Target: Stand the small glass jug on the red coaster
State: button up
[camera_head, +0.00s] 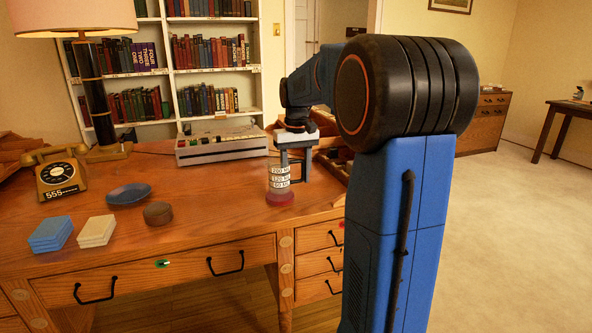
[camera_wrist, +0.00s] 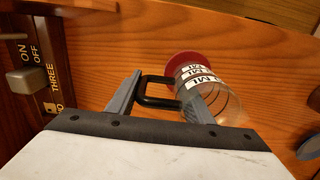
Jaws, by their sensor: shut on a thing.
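The small glass jug (camera_head: 280,180) is clear, with white measure labels and a black handle (camera_wrist: 145,91). It looks upright over the red coaster (camera_head: 280,199) near the desk's front right. In the wrist view the jug (camera_wrist: 212,97) overlaps the coaster (camera_wrist: 185,62), whose far edge shows beyond the base. I cannot tell whether the base touches the coaster or hangs just above it. My gripper (camera_head: 292,162) is shut on the jug from above; in the wrist view its fingers (camera_wrist: 160,102) are on either side of the handle, the right one overlapping the glass.
A grey switch box (camera_head: 222,147) stands behind the jug. To the left are a telephone (camera_head: 60,173), a blue dish (camera_head: 129,194), a brown round box (camera_head: 158,213), and blue (camera_head: 50,233) and cream (camera_head: 97,231) stacks. The desk between the brown box and coaster is clear.

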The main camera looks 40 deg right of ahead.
jog(key=shift+f, duration=0.7)
dwell(0.6)
jog(key=o, duration=1.5)
jog(key=shift+r, duration=4)
